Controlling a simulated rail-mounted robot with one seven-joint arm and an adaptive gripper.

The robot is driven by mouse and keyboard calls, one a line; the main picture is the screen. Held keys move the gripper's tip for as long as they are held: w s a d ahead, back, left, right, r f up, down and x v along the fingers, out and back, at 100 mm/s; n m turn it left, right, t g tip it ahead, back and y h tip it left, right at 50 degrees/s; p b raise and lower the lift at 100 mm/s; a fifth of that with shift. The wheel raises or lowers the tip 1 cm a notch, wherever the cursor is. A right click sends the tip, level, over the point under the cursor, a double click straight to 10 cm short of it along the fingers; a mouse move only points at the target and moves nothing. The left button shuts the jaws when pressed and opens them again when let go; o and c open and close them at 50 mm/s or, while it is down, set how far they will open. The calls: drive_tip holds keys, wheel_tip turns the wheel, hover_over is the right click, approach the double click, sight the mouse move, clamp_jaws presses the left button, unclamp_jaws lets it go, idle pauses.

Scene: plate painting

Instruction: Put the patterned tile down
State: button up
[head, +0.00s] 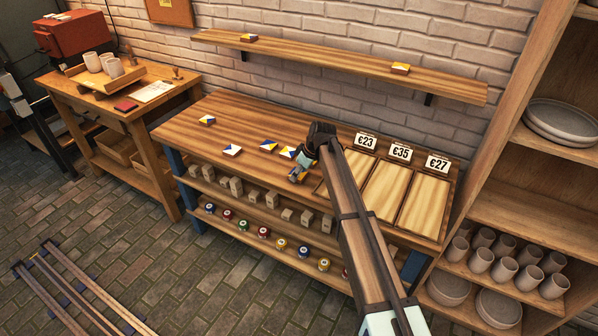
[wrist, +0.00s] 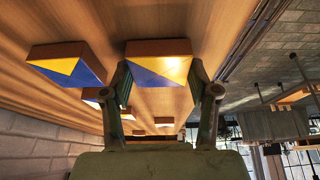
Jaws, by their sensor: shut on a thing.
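My gripper (wrist: 158,78) is shut on a patterned tile (wrist: 157,66) with a yellow and blue face and brown edges. In the head view my gripper (head: 298,174) is low over the front of the wooden bench (head: 180,131), left of the price cards, and largely hides the held tile. Whether that tile touches the bench top is hard to tell. Beside it, in the wrist view, lies another yellow and blue tile (wrist: 67,64), apart from it. In the head view, tiles lie on the bench: a blue and yellow one (head: 288,152), one beside it (head: 268,145), a white and blue one (head: 232,150) and one farther left (head: 207,119).
Three pale panels (head: 386,191) with price cards (head: 400,153) are at the bench's right. A wall shelf (head: 320,60) holds two tiles. Blocks and paint pots (head: 263,232) fill the lower shelves. Cups (head: 505,255) and plates (head: 562,120) stand in the right rack. Bench top is clear behind the tiles.

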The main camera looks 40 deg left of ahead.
drive_tip(key=shift+f, duration=0.15)
drive_tip(key=o, duration=1.2)
drive_tip(key=shift+o, duration=0.2)
drive_tip(key=b+v, duration=0.2)
drive_tip(key=v, duration=1)
drive_tip(key=shift+r, duration=0.25)
